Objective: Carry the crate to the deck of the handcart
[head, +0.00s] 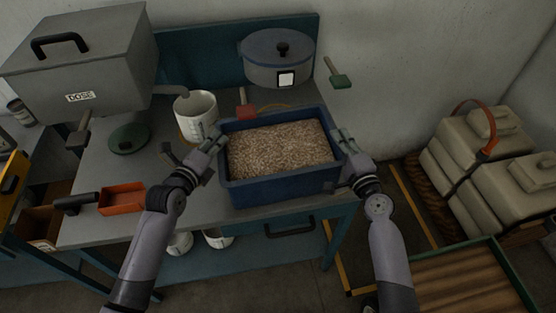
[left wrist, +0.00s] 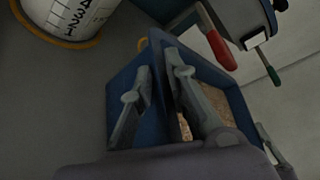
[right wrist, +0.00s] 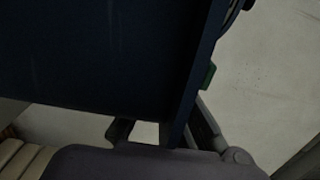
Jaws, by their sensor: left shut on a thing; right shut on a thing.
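The blue crate (head: 270,186), full of tan granular material, is level at the right of the grey bench. In the head view, I cannot tell whether its base touches the bench. My left gripper (head: 212,142) is shut on its left wall; the left wrist view shows fingers (left wrist: 160,85) on both sides of the crate wall (left wrist: 153,62). My right gripper (head: 343,150) is shut on the right wall; in the right wrist view the crate (right wrist: 95,55) hides much of the fingers. The handcart's brown slatted deck (head: 460,285), green-rimmed, shows bare at lower right, partly out of frame.
Beige containers (head: 490,165) stand right, beyond a yellow floor line (head: 411,207).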

